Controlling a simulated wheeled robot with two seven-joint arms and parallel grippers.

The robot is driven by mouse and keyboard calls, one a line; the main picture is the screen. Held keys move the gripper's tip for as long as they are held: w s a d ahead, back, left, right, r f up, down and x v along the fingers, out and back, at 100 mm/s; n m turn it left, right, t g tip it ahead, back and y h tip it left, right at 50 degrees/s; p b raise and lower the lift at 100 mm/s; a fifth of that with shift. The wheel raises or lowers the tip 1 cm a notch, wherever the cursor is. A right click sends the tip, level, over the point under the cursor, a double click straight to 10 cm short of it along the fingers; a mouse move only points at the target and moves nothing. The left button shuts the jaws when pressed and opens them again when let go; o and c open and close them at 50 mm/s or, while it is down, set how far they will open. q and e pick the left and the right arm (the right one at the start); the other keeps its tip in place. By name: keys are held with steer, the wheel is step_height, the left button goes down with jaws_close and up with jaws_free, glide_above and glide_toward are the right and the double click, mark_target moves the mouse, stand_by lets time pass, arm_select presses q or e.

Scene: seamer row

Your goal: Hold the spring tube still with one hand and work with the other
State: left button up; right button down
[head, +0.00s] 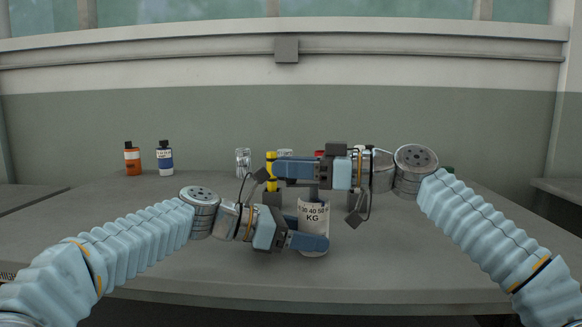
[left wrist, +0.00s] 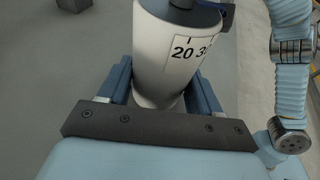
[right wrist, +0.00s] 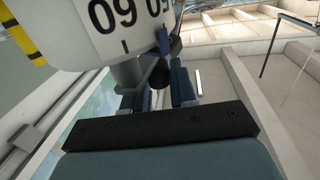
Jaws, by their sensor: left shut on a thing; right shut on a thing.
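The spring tube (head: 312,214) is a white cylinder with a printed scale reading "KG". It stands near the middle of the table and also fills the top of the left wrist view (left wrist: 158,45). My left gripper (head: 318,242) is shut around its lower body, one finger on each side. My right gripper (head: 285,168) is above the tube, its fingers pointing left. In the right wrist view, a dark cylindrical piece at the tube's end (right wrist: 161,72) lies between its fingers. The right gripper hides the tube's top in the head view.
A clear jar (head: 243,162) and a yellow object (head: 271,172) stand closer to my grippers. Something red (head: 320,155) is mostly hidden. The table's left part is clear.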

steer(key=n+g, duration=0.1)
steer(key=g, duration=0.1)
steer(key=n+g, duration=0.2)
steer(key=g, duration=0.1)
steer(key=shift+s+d, duration=0.1)
steer(key=shift+s, duration=0.3)
steer(key=shift+s+d+n+g, duration=0.1)
steer(key=shift+s+n+g, duration=0.15)
steer(key=shift+n+g, duration=0.35)
steer(key=c, duration=1)
jaws_free()
steer(key=shift+c, duration=0.2)
steer(key=shift+w+m, duration=0.1)
steer(key=shift+m, duration=0.2)
